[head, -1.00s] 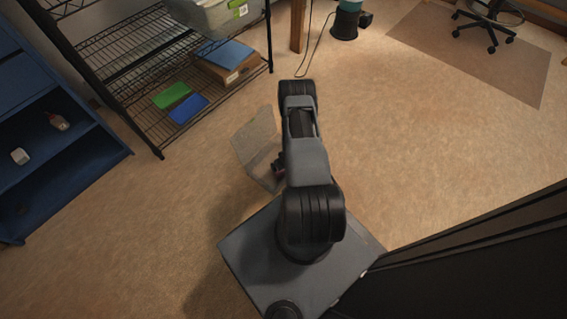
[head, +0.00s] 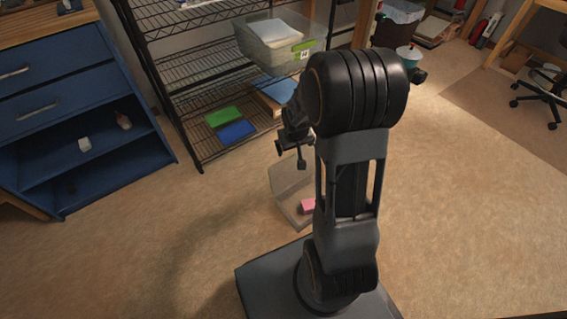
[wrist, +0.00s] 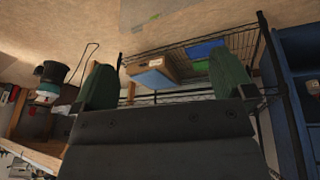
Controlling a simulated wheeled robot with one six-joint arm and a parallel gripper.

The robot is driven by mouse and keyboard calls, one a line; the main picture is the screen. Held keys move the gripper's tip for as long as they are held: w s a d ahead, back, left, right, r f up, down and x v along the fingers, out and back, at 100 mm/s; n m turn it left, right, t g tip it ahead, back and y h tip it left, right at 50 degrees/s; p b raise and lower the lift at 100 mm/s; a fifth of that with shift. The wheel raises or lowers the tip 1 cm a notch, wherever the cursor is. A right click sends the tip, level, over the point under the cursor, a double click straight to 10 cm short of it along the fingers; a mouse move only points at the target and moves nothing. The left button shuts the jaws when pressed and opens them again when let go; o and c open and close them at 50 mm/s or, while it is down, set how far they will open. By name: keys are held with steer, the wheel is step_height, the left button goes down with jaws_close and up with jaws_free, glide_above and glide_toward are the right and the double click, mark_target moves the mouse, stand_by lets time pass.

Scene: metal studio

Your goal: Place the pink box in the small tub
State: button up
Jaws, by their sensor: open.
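The small tub (head: 287,180) is a translucent, pale, open container on the floor, left of my arm. The pink box (head: 308,206) shows through or inside it at its near right part; my arm hides some of that side. My gripper (head: 294,156) is above and beyond the tub, clear of it. In the wrist view my gripper's two green-tinted fingers (wrist: 163,62) are spread wide with nothing between them. A pale translucent piece at the top of the wrist view looks like part of the tub (wrist: 140,18); the pink box does not show there.
A black wire rack (head: 195,140) stands behind, holding a larger clear bin (head: 265,52), a green item (head: 224,117), a blue item (head: 237,131) and a cardboard box (head: 270,100). A blue cabinet (head: 90,110) is at left. Floor to the right is open.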

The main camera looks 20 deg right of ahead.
steer(key=s+a+r+n+y, duration=0.1)
steer(key=s+a+r, duration=0.9)
steer(key=s+r, duration=0.3)
steer(key=shift+s+a+r+g, duration=0.3)
steer(key=shift+s+a+r, duration=0.1)
steer(key=shift+s, duration=0.55)
